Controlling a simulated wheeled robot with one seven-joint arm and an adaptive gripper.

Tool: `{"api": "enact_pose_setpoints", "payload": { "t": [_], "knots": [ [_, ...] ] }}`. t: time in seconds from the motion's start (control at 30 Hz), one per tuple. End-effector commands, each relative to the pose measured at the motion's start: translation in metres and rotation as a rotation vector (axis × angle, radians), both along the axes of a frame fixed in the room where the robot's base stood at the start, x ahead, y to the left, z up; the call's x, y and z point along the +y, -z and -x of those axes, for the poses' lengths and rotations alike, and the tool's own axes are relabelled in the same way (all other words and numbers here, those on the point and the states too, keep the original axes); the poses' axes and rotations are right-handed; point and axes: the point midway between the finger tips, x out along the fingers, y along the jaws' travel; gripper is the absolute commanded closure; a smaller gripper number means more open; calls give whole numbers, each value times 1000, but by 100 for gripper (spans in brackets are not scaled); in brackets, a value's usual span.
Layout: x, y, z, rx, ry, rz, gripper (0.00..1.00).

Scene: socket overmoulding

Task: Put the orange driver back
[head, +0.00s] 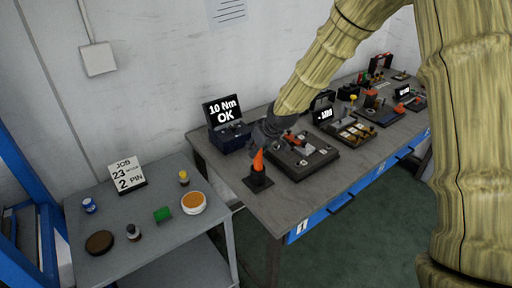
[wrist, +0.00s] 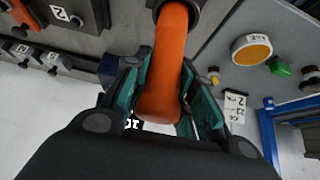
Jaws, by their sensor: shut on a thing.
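The orange driver (head: 258,161) stands upright at the front left corner of the workbench, over a small black stand (head: 259,182). Its lower end meets the stand; how deep it sits I cannot tell. My gripper (head: 262,147) is above it and shut on its handle. In the wrist view the orange handle (wrist: 168,60) lies between the teal finger pads of my gripper (wrist: 168,95). A dark ring (wrist: 187,10) surrounds the far end of the handle there. My gripper hides the driver's upper part in the head view.
A black fixture plate (head: 308,160) lies right of the stand. A display box (head: 225,125) reading "10 Nm OK" stands behind it. A lower grey side table (head: 165,245) at left carries a job card (head: 127,175), a green block (head: 162,214) and an orange-topped round tub (head: 194,203).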

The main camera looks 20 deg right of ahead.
Motion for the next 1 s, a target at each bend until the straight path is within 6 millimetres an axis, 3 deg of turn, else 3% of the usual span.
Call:
{"api": "enact_pose_setpoints", "payload": {
  "t": [0.23, 0.27, 0.37, 0.77, 1.0],
  "knots": [
    [0, 2, 0, -1, -1, 0, 100],
    [0, 2, 0, 0, -1, 1, 68],
    [0, 2, 0, 0, 0, 0, 52],
    [0, -2, 1, -1, 0, 0, 52],
    [-4, -21, 12, -2, 0, -1, 52]
  ]
}}
